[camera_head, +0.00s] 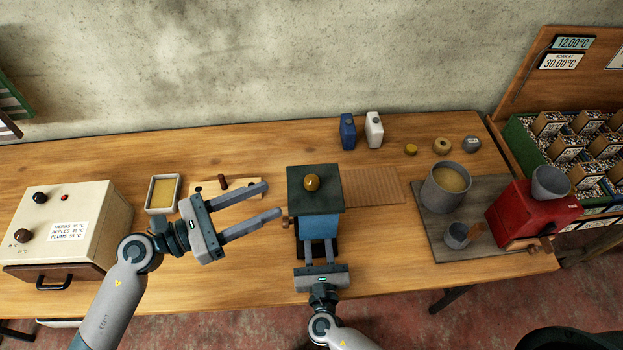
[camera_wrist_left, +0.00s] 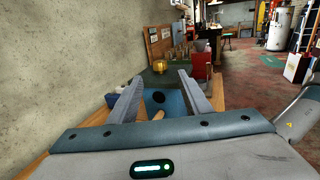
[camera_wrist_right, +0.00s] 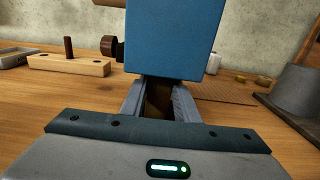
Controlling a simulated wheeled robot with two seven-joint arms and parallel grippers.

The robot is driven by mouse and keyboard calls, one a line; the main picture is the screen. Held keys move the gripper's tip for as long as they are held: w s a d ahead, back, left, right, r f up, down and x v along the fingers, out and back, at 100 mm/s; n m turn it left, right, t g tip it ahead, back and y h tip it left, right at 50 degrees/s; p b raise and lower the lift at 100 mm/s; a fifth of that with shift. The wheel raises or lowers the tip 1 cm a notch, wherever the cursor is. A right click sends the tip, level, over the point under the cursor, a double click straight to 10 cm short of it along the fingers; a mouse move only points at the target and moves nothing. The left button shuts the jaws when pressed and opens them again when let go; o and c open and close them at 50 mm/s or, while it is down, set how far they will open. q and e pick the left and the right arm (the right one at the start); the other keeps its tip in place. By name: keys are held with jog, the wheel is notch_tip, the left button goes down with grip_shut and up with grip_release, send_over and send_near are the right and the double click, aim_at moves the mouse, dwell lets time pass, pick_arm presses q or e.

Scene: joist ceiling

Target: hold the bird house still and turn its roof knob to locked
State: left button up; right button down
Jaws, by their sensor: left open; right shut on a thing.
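The bird house has a blue body (camera_head: 318,226), a dark green roof (camera_head: 300,204) and a gold roof knob (camera_head: 312,183); it stands upright near the table's middle. My right gripper (camera_head: 319,243) is shut on its lower front part; in the right wrist view the fingers sit just below the blue body (camera_wrist_right: 172,40). My left gripper (camera_head: 274,199) is open and empty, left of the bird house, its fingers pointing toward it. In the left wrist view the knob (camera_wrist_left: 158,66) and blue body (camera_wrist_left: 172,102) show beyond and between the fingers. I cannot read the knob's setting.
A wooden block with a peg (camera_head: 238,186) and a tray (camera_head: 162,194) lie left, beside a cream box (camera_head: 75,215). A ribbed wooden mat (camera_head: 372,187) lies right of the bird house. A grey pot (camera_head: 445,187) and red machine (camera_head: 530,215) stand farther right. Bottles stand behind.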

aim_at(305, 185)
pick_arm(q)
jog(key=x, duration=1.1)
jog(key=shift+w+d+r, duration=0.1)
jog(key=shift+w+d, duration=0.05)
jog(key=shift+d, duration=0.2)
jog(key=c, duration=1)
